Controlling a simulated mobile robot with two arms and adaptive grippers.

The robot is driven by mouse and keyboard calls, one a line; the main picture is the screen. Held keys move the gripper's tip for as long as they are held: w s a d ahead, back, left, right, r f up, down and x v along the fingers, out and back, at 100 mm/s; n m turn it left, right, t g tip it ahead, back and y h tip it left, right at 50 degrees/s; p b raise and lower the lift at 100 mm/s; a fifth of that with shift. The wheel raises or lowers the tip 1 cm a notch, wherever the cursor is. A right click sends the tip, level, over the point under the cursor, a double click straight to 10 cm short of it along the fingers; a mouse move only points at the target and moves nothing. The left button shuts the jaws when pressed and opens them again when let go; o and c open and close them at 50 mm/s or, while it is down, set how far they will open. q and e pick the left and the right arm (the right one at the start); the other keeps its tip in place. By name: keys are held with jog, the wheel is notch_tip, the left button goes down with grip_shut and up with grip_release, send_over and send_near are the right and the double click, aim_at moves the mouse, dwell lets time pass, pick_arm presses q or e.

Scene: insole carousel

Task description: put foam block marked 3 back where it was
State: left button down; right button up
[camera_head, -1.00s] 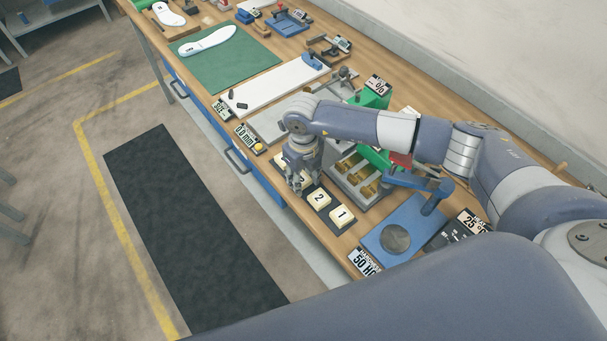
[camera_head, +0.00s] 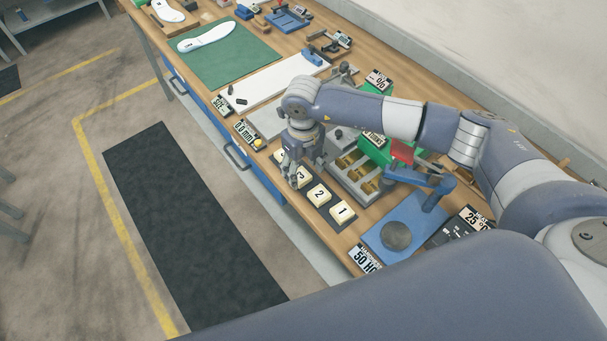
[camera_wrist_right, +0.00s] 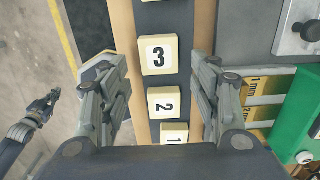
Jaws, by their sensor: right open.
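The foam block marked 3 (camera_wrist_right: 158,55) is a cream block with a black numeral. It lies in the dark strip-shaped holder (camera_head: 331,220), in a row with block 2 (camera_head: 319,194) and block 1 (camera_head: 342,211). In the head view, block 3 (camera_head: 303,176) is partly hidden by my right gripper (camera_head: 293,184). In the right wrist view, my right gripper's fingers are wide apart, one on each side of the row, with block 3 between and apart from them. My left gripper (camera_wrist_right: 48,100) seems to show small at the left of the wrist view, its jaws unclear.
A metal tray with brass-coloured pieces (camera_head: 357,172) and a green block (camera_head: 374,150) stand right of the row. A blue press (camera_head: 410,222) is nearer. The bench's front edge runs close along the row's left side.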

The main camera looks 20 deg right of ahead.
aim_at(303, 178)
notch_tip(303, 178, up, 9)
jog(key=b, duration=0.2)
jog(key=shift+r+b, duration=0.2)
jog(key=shift+b, duration=0.15)
jog(key=shift+f, duration=0.1)
